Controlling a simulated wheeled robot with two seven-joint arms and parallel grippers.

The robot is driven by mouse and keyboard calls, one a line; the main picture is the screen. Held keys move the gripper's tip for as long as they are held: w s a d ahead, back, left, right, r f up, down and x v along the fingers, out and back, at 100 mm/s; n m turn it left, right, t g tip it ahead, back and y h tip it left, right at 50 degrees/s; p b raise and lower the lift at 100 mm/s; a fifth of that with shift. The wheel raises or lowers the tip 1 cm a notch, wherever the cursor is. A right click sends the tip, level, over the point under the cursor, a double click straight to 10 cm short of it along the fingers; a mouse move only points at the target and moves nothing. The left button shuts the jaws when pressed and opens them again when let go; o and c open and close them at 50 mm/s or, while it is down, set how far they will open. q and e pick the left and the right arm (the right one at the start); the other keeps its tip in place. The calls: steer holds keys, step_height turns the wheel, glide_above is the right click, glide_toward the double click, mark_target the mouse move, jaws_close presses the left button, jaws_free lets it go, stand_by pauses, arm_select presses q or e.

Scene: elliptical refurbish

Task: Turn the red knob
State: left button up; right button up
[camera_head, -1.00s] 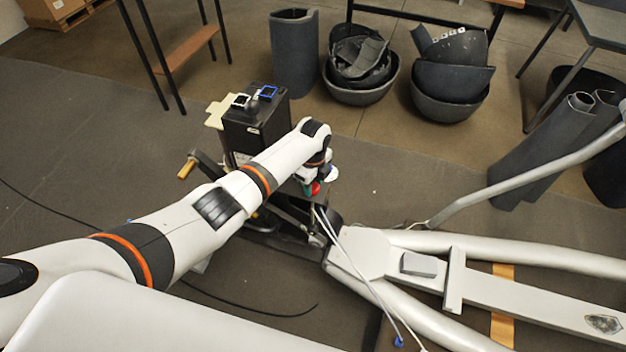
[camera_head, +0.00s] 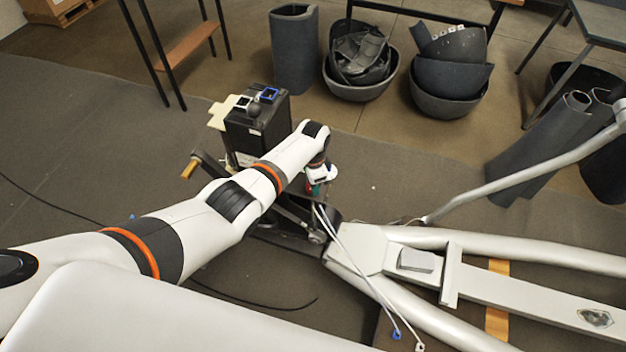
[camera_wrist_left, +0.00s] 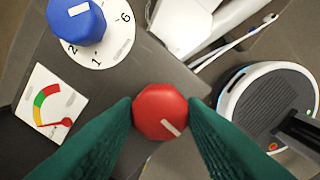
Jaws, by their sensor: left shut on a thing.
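The red knob (camera_wrist_left: 160,111) is in the middle of the left wrist view, with a pale pointer mark toward its lower right. My left gripper (camera_wrist_left: 161,114) has its two green fingers on either side of the knob, shut on it. In the head view the left gripper (camera_head: 316,186) is at the elliptical's resistance unit, and the wrist hides most of the knob there. My right gripper is not in view.
A blue knob (camera_wrist_left: 76,20) on a numbered white dial is at upper left, beside a red-yellow-green gauge (camera_wrist_left: 48,108). A round grey-topped device (camera_wrist_left: 268,105) is at right. The elliptical's frame (camera_head: 480,285), cables and a black box (camera_head: 256,128) surround the arm.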

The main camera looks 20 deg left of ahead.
arm_select(q)
steer(key=n, duration=0.4)
steer(key=shift+n+p, duration=0.3)
steer(key=shift+p, duration=0.1)
steer(key=n, duration=0.3)
steer(key=shift+n, duration=0.3)
steer(key=n, duration=0.4)
steer(key=shift+p, duration=0.35)
steer(key=shift+n, duration=1.9)
steer(key=o, duration=1)
